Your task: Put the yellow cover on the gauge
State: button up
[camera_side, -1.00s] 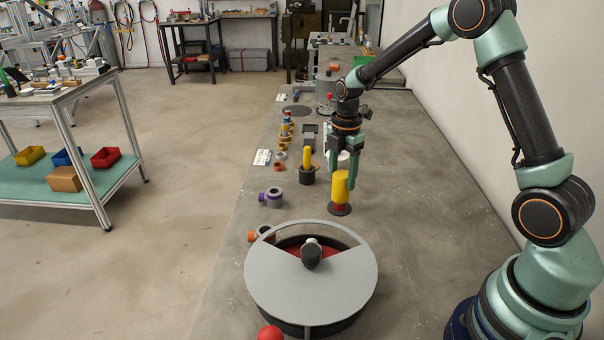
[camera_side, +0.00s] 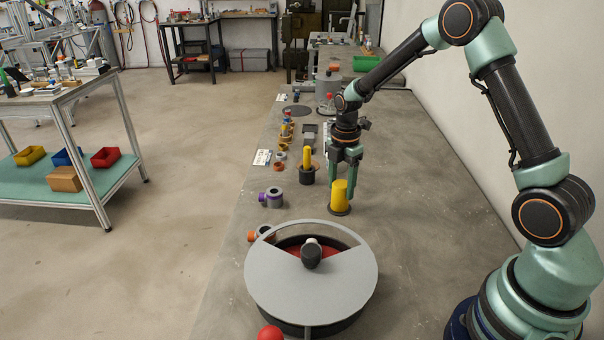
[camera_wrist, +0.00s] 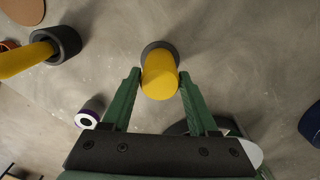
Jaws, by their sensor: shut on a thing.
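The yellow cover (camera_side: 339,192) stands upright over the gauge, down at its dark round base (camera_side: 340,211). The red body of the gauge is hidden inside the cover. In the wrist view the cover (camera_wrist: 159,76) sits between my fingers, with the dark base (camera_wrist: 158,47) showing around its far end. My gripper (camera_side: 345,182) is shut on the cover, with one finger on each side of it.
A yellow post in a dark cup (camera_side: 307,176) stands to the left. A grey ring with a purple end (camera_side: 271,198) lies nearer. A large round grey-lidded drum (camera_side: 311,283) stands in front. The bench to the right of the cover is clear.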

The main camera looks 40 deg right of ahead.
dwell(0.3)
jog(key=o, duration=1.4)
jog(key=shift+o, duration=0.4)
jog(key=shift+r, duration=0.15)
jog(key=shift+r, duration=0.6)
jog(key=shift+r, duration=0.15)
